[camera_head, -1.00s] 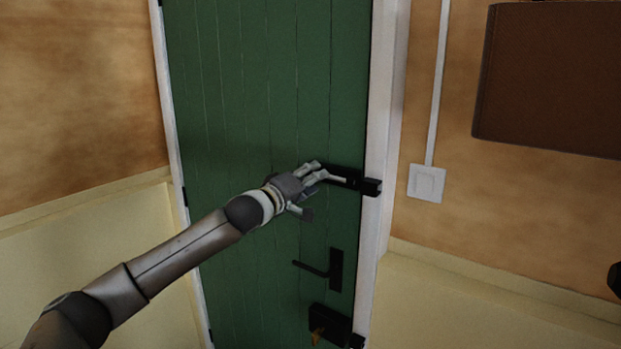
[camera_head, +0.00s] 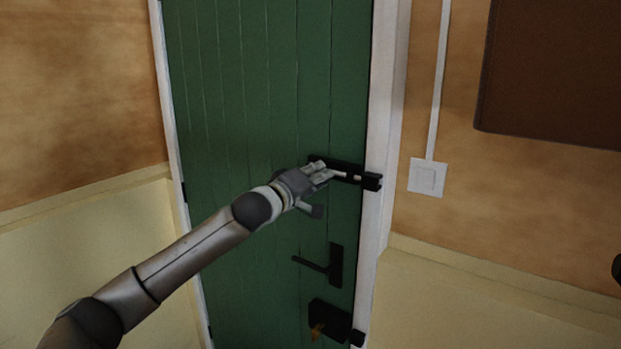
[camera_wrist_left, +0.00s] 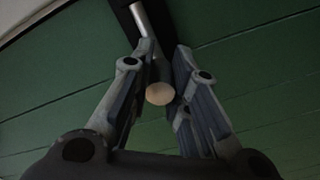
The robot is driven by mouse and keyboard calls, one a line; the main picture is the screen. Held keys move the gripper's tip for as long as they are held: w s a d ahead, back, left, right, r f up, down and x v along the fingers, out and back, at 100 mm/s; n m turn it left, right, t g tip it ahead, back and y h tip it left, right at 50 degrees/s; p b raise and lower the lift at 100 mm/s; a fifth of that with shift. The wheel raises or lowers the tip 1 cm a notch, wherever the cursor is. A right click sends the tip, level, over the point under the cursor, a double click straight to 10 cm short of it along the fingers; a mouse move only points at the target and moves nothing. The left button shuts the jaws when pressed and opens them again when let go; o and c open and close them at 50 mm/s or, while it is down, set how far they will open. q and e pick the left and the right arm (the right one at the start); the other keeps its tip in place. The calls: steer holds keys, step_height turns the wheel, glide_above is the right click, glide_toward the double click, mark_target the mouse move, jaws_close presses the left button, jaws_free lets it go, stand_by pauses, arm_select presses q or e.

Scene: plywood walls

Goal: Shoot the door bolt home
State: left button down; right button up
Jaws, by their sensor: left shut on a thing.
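A green plank door (camera_head: 245,90) stands shut in a white frame. A black door bolt (camera_head: 350,172) is mounted across its right edge, and a pale metal bar shows in it. The black keeper (camera_head: 373,181) sits on the white frame. My left gripper (camera_head: 322,178) is at the bolt, shut on the bolt's knob. In the left wrist view the round pale end of the knob (camera_wrist_left: 160,94) lies between the two fingers, with the metal bar (camera_wrist_left: 142,20) beyond. The fingers hide part of the bolt.
A black lever handle (camera_head: 325,265) and a black lock box with a brass key (camera_head: 317,331) are below the bolt. A white light switch (camera_head: 427,178) and a brown cabinet (camera_head: 550,70) are on the right wall.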

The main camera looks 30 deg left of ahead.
mark_target(338, 175)
arm_select(q)
steer(key=d, duration=0.3)
steer(key=shift+s+d+f+b, duration=0.1)
steer(key=shift+s+d+b, duration=0.05)
steer(key=shift+s+b, duration=0.15)
steer(key=c, duration=1.3)
jaws_free()
steer(key=shift+w+d, duration=0.1)
steer(key=shift+d, duration=0.05)
steer(key=shift+s+a, duration=0.25)
steer(key=shift+s, duration=0.35)
steer(key=s, duration=0.3)
steer(key=s+a, duration=0.1)
steer(key=s, duration=0.6)
steer(key=shift+s+a, duration=0.15)
steer(key=shift+s, duration=0.25)
